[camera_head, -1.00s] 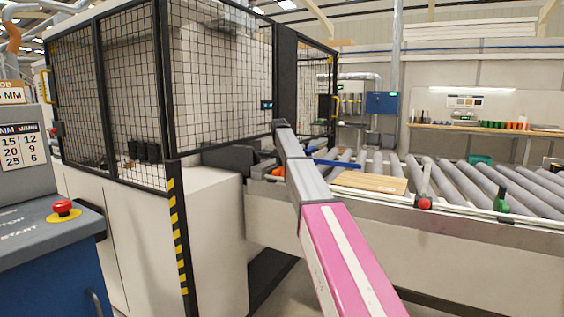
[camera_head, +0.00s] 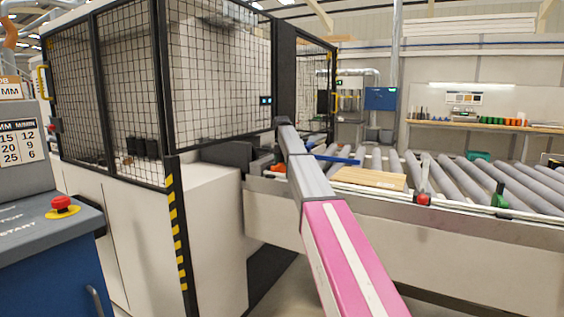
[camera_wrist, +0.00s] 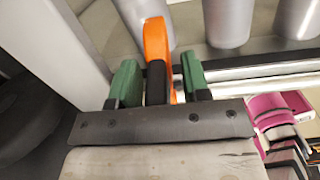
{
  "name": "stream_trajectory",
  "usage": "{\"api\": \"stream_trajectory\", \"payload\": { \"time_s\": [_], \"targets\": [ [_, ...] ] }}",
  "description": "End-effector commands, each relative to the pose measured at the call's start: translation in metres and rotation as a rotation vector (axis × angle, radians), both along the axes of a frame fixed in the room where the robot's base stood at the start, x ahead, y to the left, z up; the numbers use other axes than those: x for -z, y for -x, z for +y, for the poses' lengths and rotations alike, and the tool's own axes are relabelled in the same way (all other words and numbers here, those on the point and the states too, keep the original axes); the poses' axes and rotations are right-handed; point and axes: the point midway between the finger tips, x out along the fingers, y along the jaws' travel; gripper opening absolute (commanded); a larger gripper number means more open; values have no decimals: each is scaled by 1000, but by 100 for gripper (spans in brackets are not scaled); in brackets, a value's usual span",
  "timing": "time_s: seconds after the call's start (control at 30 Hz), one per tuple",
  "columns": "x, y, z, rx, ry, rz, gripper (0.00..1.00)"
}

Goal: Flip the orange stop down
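The orange stop (camera_wrist: 154,42) is a narrow upright-looking bar with a rounded end and a black part at its lower end. In the wrist view it lies between the two green fingers of my gripper (camera_wrist: 158,84), with a small gap showing on each side, so my gripper is open around it. In the head view an orange piece (camera_head: 279,168) shows beside my arm at the machine end of the roller conveyor. My gripper's fingers cannot be made out there. How far the stop is tilted is hard to tell.
The roller conveyor (camera_head: 470,184) runs right from the fenced machine (camera_head: 110,90). A wooden panel (camera_head: 369,178) lies on the rollers, near a blue bar (camera_head: 338,160). A red piece (camera_head: 423,198) and a green piece (camera_head: 500,199) sit on the front rail. A console (camera_head: 45,240) stands left.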

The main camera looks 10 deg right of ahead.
Motion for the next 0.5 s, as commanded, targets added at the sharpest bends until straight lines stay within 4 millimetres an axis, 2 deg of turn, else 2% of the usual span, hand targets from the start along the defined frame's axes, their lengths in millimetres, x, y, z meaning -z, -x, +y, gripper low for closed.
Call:
{"api": "stream_trajectory", "payload": {
  "time_s": [0.33, 0.5],
  "targets": [
    [-5, 0, 1, -1, 0, -1, 43],
    [-20, 0, 1, -1, -1, -2, 43]
  ]
}}
